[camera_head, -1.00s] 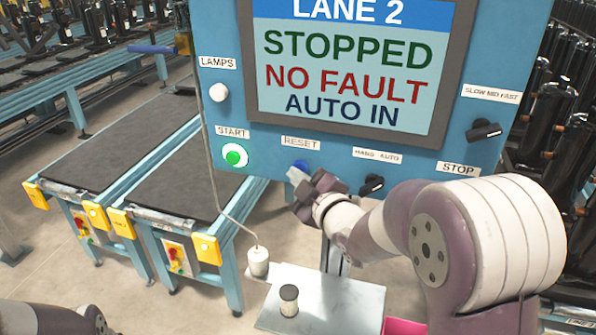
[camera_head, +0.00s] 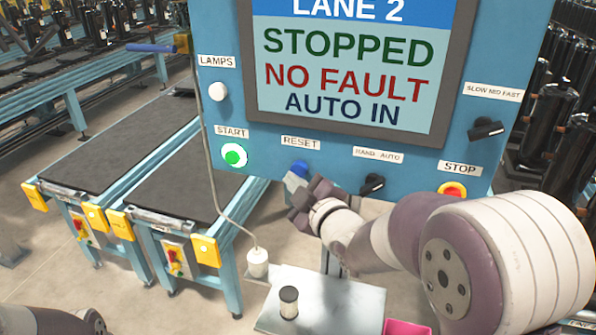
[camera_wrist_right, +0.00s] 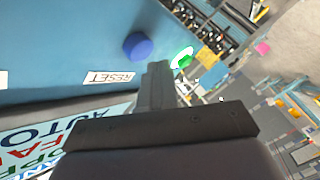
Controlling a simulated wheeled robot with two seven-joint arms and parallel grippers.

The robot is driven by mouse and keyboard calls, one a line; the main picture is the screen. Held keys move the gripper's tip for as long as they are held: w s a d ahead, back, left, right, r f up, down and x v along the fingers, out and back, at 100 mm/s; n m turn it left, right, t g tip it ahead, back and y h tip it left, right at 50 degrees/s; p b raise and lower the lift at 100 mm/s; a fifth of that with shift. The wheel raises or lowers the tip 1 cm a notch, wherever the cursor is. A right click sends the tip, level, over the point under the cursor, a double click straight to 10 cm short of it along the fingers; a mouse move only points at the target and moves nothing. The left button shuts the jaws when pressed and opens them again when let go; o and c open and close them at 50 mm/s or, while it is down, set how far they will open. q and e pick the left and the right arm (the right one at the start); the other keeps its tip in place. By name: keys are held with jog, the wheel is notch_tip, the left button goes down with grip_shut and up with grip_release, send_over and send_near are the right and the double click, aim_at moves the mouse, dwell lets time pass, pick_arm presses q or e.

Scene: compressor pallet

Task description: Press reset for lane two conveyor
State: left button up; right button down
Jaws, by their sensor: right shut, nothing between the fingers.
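The blue RESET button (camera_head: 300,167) sits on the lower part of the blue control panel (camera_head: 270,146), under the RESET label (camera_head: 300,143). My right gripper (camera_head: 294,186) is shut and empty, with its fingertips just below and in front of the button. In the right wrist view the blue button (camera_wrist_right: 138,46) shows whole, with a gap to the left of the shut fingers (camera_wrist_right: 158,68). The panel's screen (camera_head: 347,66) reads LANE 2, STOPPED, NO FAULT, AUTO IN. My left gripper is not clearly seen; only part of the left arm shows at the lower left.
The lit green START button (camera_head: 233,155) is left of RESET. The HAND/AUTO knob (camera_head: 372,184) and the red STOP button (camera_head: 453,191) are to the right. A small shelf (camera_head: 335,300) below holds a cylinder (camera_head: 289,301). Conveyors (camera_head: 120,150) stand at the left.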

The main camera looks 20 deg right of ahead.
jog(key=s+a, duration=0.1)
jog(key=s+b, duration=0.1)
jog(key=s+a, duration=0.1)
jog(key=s, duration=0.1)
jog(key=shift+a+b, duration=0.3)
jog(key=shift+a, duration=0.05)
dwell(0.3)
jog(key=s+d+f+m+g+h+b, duration=0.1)
jog(key=s+f+m+g, duration=0.5)
jog(key=f, duration=0.6)
jog(key=s+d+f+m+g+h+b, duration=0.2)
jog(key=s+f+m+g, duration=0.4)
jog(key=s+f+g, duration=0.3)
notch_tip(320, 180, down, 4)
jog(key=shift+s+d+r+g+h+b, duration=0.1)
jog(key=shift+s+d+g+h+b, duration=0.2)
jog(key=shift+s+d, duration=0.6)
jog(key=shift+s+a, duration=0.1)
jog(key=shift+s, duration=0.05)
